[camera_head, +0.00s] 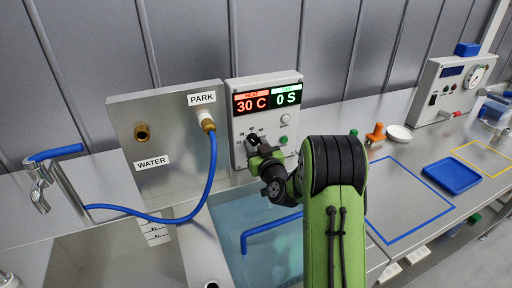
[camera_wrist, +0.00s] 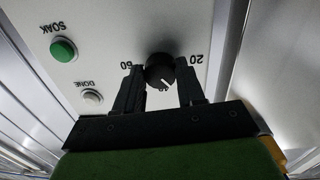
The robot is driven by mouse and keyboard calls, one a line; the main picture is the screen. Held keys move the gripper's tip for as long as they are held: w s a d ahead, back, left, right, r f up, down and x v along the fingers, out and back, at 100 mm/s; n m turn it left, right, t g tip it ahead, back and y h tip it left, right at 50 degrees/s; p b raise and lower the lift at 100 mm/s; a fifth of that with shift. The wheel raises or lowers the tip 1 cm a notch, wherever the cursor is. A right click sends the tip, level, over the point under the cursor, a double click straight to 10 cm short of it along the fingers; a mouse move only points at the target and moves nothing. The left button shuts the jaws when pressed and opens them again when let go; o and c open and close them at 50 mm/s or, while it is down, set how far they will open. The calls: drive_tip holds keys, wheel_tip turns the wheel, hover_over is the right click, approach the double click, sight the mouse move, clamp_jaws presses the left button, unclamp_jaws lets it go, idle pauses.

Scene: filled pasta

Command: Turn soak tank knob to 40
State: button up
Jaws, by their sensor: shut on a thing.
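The soak tank control box (camera_head: 236,150) stands behind the tank, with a red HEAT display (camera_head: 251,103) reading 30 C and a green display reading 0 S. In the wrist view the black knob (camera_wrist: 160,68) sits between the two fingers of my gripper (camera_wrist: 160,82). The gripper is shut on the knob. The knob's white pointer line points down and slightly right. The view is upside down, with 60 at left, 20 at right and a partly hidden 40 below. In the head view my gripper (camera_head: 257,150) covers the knob.
The green SOAK button (camera_wrist: 63,50) and white DONE button (camera_wrist: 91,97) lie beside the knob. A water-filled tank (camera_head: 230,218) lies below. A steel panel (camera_head: 165,175) with a blue hose (camera_head: 211,170) stands at left. A blue tray (camera_head: 452,176) lies at right.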

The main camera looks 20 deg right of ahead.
drive_tip(key=m, duration=0.4)
drive_tip(key=shift+b, duration=0.4)
drive_tip(key=shift+r+m, duration=0.1)
drive_tip(key=shift+m, duration=1.4)
drive_tip(key=o, duration=1)
drive_tip(key=shift+o, duration=0.2)
